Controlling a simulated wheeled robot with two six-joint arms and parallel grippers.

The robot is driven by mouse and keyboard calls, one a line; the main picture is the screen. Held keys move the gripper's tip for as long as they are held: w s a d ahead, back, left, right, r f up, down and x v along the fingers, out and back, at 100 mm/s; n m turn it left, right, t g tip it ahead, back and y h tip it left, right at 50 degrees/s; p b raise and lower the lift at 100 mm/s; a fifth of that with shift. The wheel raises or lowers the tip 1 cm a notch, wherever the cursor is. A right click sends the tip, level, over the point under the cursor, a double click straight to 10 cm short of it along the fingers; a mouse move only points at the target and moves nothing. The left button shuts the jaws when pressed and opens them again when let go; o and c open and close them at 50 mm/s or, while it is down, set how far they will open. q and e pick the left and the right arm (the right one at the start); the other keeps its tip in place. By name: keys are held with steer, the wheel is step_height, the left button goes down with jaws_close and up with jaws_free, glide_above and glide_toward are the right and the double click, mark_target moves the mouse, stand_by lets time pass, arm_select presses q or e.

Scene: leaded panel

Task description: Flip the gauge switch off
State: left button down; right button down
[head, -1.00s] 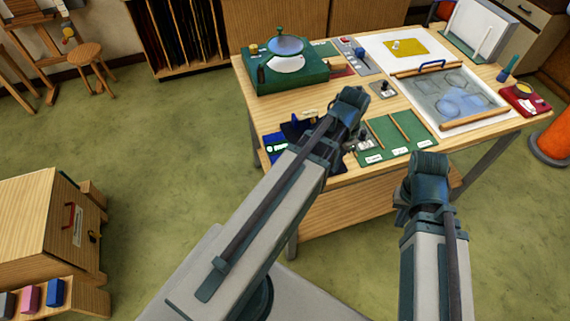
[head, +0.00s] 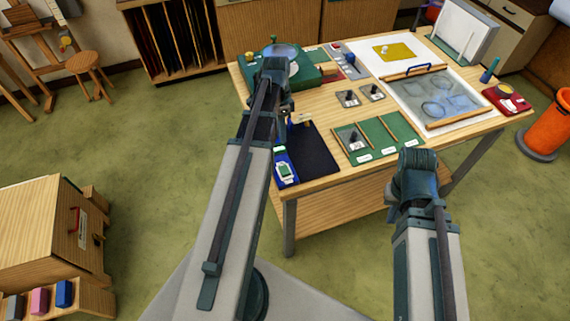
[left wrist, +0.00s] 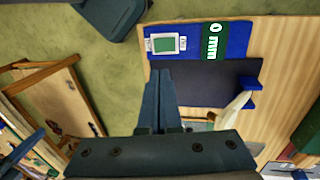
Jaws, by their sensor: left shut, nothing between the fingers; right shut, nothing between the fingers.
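The gauge has a blue base (head: 289,181) at the table's front left corner, with a white-framed green switch (head: 285,171) and a green display beside it. In the left wrist view the switch (left wrist: 165,44) has a small label on each side, and the display (left wrist: 213,41) shows bright marks. My left gripper (head: 287,112) is shut and empty over the far end of the dark pad by the gauge. Its fingers (left wrist: 158,73) point toward the blue base and appear apart from the switch. My right gripper (head: 417,178) is off the table's front edge; its fingertips are hidden.
The dark pad (head: 315,150) adjoins the blue base. A green tray (head: 385,142) with wooden dividers and small grey toggle boxes (head: 348,98) lie to the right. A green machine (head: 315,72) stands at the back left. A leaded glass panel (head: 440,95) lies at right.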

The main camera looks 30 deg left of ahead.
mark_target(286, 173)
arm_select(q)
steer(key=f+b, duration=0.4)
steer(key=s+d+f+b, duration=0.1)
steer(key=f+b, duration=0.4)
steer(key=d+f+b, duration=0.1)
steer(key=f+b, duration=0.3)
steer(key=shift+s+f+b, duration=0.35)
steer(key=shift+f, duration=0.05)
steer(key=shift+s+d+f+t+y, duration=0.3)
steer(key=shift+s+d, duration=0.05)
steer(key=shift+s, duration=0.05)
steer(key=shift+s+d+y+b, duration=0.25)
steer(key=shift+s+y+b, duration=0.05)
steer(key=shift+s+b, duration=0.05)
steer(key=shift+w+t, duration=0.15)
steer(key=shift+t, duration=0.15)
steer(key=shift+a, duration=0.1)
steer(key=shift+w, duration=0.1)
